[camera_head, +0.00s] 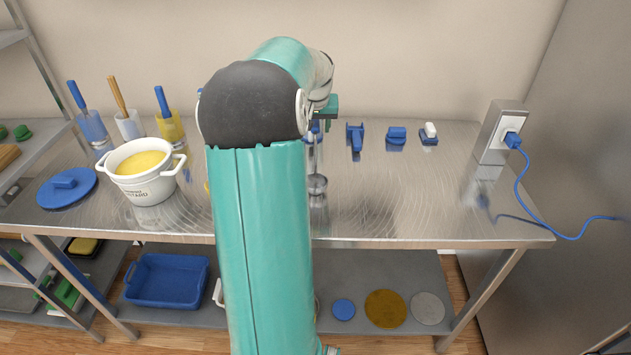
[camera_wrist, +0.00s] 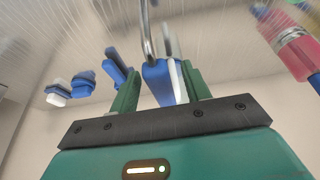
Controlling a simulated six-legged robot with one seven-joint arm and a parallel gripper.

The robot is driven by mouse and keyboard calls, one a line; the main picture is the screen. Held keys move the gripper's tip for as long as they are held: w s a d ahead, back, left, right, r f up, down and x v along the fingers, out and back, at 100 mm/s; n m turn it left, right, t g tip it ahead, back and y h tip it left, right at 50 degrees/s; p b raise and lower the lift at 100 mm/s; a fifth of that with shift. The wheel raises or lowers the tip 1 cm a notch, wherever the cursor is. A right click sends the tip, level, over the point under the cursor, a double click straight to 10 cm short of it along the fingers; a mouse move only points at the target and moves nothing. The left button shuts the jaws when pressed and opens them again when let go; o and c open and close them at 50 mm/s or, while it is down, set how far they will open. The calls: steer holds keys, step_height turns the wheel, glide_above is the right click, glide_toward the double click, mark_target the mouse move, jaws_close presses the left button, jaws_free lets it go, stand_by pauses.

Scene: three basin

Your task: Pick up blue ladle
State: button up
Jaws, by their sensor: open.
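The blue ladle shows in the wrist view as a blue handle (camera_wrist: 157,80) with a thin metal shaft (camera_wrist: 147,35) running from it. The handle lies between the two green fingers of my gripper (camera_wrist: 160,72). The fingers are open, one on each side of it; I cannot tell whether either touches it. In the head view, the metal bowl (camera_head: 317,182) shows on the steel table just right of my arm, with a bit of blue handle above it. My gripper (camera_head: 330,106) is mostly hidden behind my arm there.
Blue tools stand right of the ladle: a long one (camera_head: 355,139), a brush (camera_head: 396,135) and a white-topped one (camera_head: 429,133). A white pot (camera_head: 150,190) and blue lid (camera_head: 60,195) are left. A socket box (camera_head: 493,140) with cable is right. The steel table (camera_head: 420,200) is clear at front right.

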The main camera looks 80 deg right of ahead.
jaws_close()
steer(key=shift+r, duration=0.15)
steer(key=shift+r, duration=0.55)
steer(key=a+r, duration=1.1)
steer(key=a, duration=0.3)
steer(key=shift+s+r, duration=0.2)
steer(key=shift+r, duration=0.15)
steer(key=c, duration=1)
jaws_free()
jaws_close()
